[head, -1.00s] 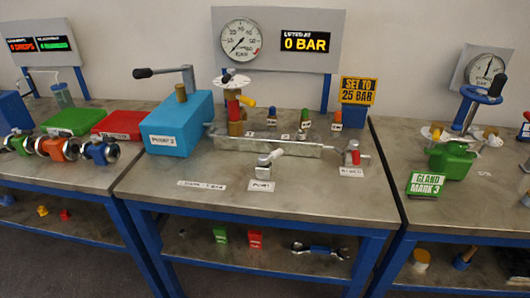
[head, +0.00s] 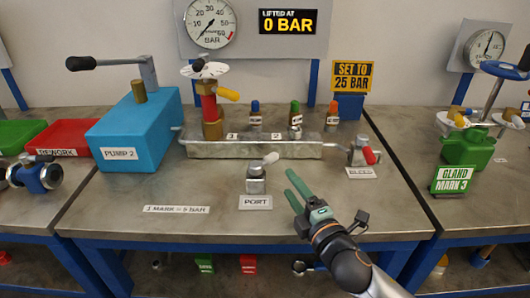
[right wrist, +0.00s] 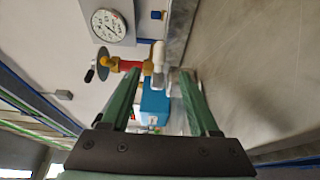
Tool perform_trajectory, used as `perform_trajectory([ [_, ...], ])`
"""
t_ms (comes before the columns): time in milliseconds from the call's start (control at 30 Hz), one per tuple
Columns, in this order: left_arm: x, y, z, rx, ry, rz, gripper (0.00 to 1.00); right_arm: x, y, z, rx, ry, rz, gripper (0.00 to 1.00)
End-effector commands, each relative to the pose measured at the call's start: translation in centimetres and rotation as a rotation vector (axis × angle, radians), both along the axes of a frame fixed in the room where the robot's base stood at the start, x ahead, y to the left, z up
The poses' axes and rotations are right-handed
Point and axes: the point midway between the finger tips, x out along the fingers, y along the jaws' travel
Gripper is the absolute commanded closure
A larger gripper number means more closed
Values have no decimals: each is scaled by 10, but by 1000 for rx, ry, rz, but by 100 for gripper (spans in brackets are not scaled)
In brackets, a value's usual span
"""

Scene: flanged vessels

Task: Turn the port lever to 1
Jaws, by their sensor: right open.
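The port lever (head: 268,160) has a pale handle on a small grey metal block, with a PORT label (head: 256,202) in front of it. In the head view its handle points up and to the right. My right gripper (head: 291,182) is open with green fingers, just right of the block and apart from it. In the right wrist view the pale handle (right wrist: 158,54) shows beyond the gap between the fingers (right wrist: 158,90). The grey manifold (head: 255,150) behind carries small number labels, 1 and 2 among them. My left gripper is not in view.
The blue pump box (head: 130,135) stands at the left, and the red bleed lever (head: 368,156) stands at the right. A gauge (head: 211,23) and a 0 BAR display (head: 288,21) are behind. The bench front (head: 310,215) has bare space.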

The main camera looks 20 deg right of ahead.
Motion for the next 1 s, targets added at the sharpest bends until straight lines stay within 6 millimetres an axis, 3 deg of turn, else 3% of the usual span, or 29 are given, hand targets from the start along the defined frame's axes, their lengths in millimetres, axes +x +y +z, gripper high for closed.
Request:
perform_trajectory([
  [167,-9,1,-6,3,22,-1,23,18,2,1,0,-2,-1,38],
  [633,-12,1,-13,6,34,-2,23,100,12,0,3,-1,-1,38],
  [1000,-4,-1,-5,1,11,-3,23,122,15,-1,4,2,1,38],
])
